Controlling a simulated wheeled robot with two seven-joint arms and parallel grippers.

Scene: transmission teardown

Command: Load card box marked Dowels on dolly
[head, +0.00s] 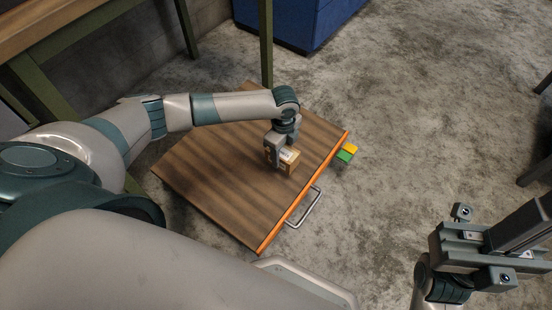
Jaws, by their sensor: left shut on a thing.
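A small brown card box (291,165) with a pale label is at the right part of a flat wooden dolly (215,170). The label is too small to read. My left gripper (280,158) points down and is shut on the box. The box looks to be on the dolly's deck or just above it; I cannot tell if it touches. The dolly has an orange edge and a metal handle (304,208). My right gripper (478,246) is at the lower right, over the floor and away from the dolly. The gap between its fingers is not clear.
A yellow block (350,149) and a green block (344,157) are by the dolly's right corner. A blue cabinet (300,22) stands at the back. A green table leg (266,45) rises behind the dolly.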

